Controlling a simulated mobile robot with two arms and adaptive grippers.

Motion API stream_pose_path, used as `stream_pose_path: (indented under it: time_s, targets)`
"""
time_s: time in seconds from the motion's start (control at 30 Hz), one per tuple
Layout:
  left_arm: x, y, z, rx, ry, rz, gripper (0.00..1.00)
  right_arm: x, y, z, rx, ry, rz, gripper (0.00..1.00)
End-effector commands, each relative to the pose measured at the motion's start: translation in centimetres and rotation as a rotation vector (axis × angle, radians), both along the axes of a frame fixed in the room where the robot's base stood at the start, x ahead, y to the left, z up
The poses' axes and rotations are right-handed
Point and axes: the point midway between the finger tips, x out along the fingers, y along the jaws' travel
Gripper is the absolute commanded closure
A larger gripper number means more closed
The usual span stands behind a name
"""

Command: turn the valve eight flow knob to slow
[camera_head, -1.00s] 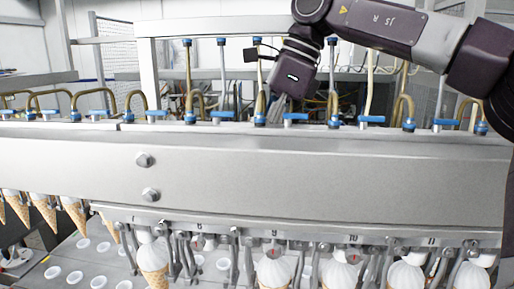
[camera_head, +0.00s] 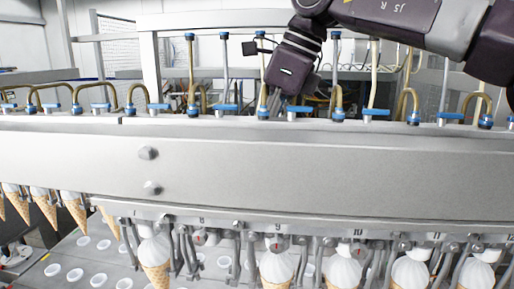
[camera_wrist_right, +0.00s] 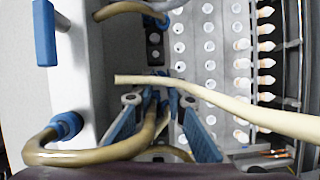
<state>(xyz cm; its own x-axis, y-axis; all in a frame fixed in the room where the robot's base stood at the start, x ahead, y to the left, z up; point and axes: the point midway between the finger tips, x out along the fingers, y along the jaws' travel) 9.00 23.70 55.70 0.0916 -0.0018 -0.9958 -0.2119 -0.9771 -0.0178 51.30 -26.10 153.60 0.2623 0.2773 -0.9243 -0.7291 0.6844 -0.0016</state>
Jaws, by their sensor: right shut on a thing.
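A row of blue flow knobs and blue hose fittings runs along the top of the steel machine beam (camera_head: 330,165). The number 8 is printed on the rail below the beam in the head view; I cannot tell for certain which knob belongs to it. My right gripper (camera_head: 274,106) reaches down to the row, between a blue fitting (camera_head: 263,112) and a blue knob (camera_head: 298,109). In the right wrist view, the fingers of my right gripper (camera_wrist_right: 160,98) close in on a small blue part, mostly hidden by the fingertips and a hose. My left gripper is out of view.
A pale hose (camera_wrist_right: 230,105) crosses close over the fingers in the wrist view. A brown hose (camera_wrist_right: 105,150) curves beside them. Another blue knob (camera_head: 227,108) stands to the left. Cones (camera_head: 277,268) hang below the beam.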

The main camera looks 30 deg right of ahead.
Motion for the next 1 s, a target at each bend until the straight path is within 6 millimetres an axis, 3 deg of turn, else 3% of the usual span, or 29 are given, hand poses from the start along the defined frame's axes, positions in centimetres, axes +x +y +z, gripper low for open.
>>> stream_pose_path:
  time_s: [0.37, 0.4, 0.53, 0.83, 1.0]
  targets:
    - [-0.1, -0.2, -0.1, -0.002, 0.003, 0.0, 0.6, -0.1, 0.0, 0.1, 0.001, 0.0, -0.033, 1.0]
    - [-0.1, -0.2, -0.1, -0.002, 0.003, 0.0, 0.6, -0.1, 0.0, 0.1, 0.001, 0.0, -0.033, 0.83]
    - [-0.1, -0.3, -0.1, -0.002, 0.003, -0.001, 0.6, -0.1, 0.0, 0.0, 0.002, 0.0, -0.032, 0.7]
    - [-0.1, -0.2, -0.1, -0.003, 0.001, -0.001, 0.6, -0.1, 0.0, 0.2, 0.002, 0.0, -0.032, 0.7]
    - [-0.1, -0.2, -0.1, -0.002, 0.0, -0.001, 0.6, -0.5, -0.5, 2.0, 0.003, -0.003, -0.034, 0.7]
